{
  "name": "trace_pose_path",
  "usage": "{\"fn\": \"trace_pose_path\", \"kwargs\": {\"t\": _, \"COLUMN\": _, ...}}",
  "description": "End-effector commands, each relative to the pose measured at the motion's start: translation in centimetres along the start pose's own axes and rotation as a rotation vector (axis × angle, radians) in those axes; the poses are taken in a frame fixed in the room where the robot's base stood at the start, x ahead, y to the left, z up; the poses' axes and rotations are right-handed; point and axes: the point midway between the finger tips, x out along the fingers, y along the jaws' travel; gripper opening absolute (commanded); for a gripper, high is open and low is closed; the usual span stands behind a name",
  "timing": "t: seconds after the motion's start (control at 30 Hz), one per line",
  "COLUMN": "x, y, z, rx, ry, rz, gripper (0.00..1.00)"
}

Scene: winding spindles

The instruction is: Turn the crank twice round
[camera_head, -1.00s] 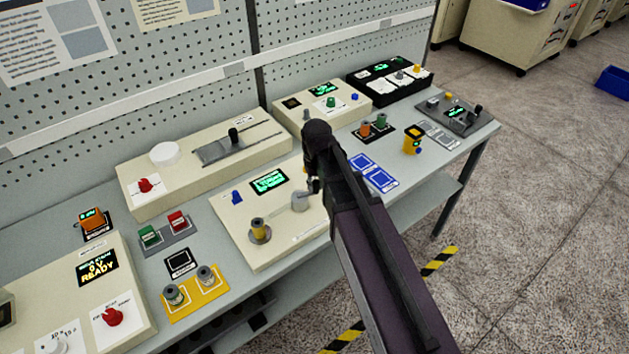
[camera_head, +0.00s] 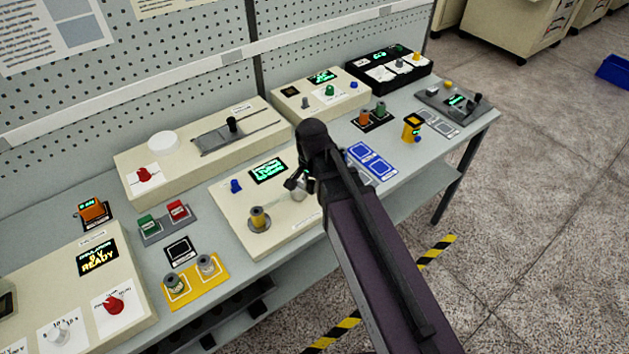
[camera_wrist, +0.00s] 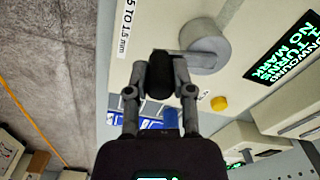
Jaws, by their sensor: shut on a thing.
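The crank has a grey round hub (camera_head: 298,194) on the cream winding panel (camera_head: 285,238). In the wrist view, the hub (camera_wrist: 205,48) has a short arm reaching to a black handle (camera_wrist: 159,80). My gripper (camera_wrist: 160,72) is shut on this handle, one finger on each side. In the head view my gripper (camera_head: 297,181) is over the crank, partly hidden by my arm. The panel's green-lit display (camera_head: 268,170) also shows in the wrist view (camera_wrist: 284,48), with "UNWOUND" and "NO MARK" readable. A yellow spool (camera_head: 258,219) stands left of the crank.
A blue knob (camera_head: 236,186) sits on the panel's left. A cream unit with a slider (camera_head: 232,126) stands behind. A yellow tray with two spools (camera_head: 188,288) is at front left. Blue-marked pads (camera_head: 372,160) lie right of my arm. A yellow round knob (camera_wrist: 219,103) shows near the crank.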

Motion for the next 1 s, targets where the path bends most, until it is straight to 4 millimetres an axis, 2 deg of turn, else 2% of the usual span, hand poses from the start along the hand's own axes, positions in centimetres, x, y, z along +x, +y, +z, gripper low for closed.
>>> {"fn": "trace_pose_path", "kwargs": {"t": 0.33, "x": 0.02, "y": -0.25, "z": 0.91, "rx": 0.178, "ry": 0.0, "rz": -0.001, "gripper": 0.0}}
{"fn": "trace_pose_path", "kwargs": {"t": 0.87, "x": 0.02, "y": -0.34, "z": 1.02, "rx": 0.208, "ry": 0.0, "rz": -0.002, "gripper": 0.0}}
{"fn": "trace_pose_path", "kwargs": {"t": 0.9, "x": 0.02, "y": -0.34, "z": 1.02, "rx": 0.207, "ry": 0.0, "rz": -0.002, "gripper": 0.43}}
{"fn": "trace_pose_path", "kwargs": {"t": 0.97, "x": 0.02, "y": -0.34, "z": 1.02, "rx": 0.207, "ry": 0.0, "rz": -0.002, "gripper": 0.6}}
{"fn": "trace_pose_path", "kwargs": {"t": 1.0, "x": 0.01, "y": -0.34, "z": 1.01, "rx": 0.207, "ry": 0.0, "rz": -0.001, "gripper": 0.65}}
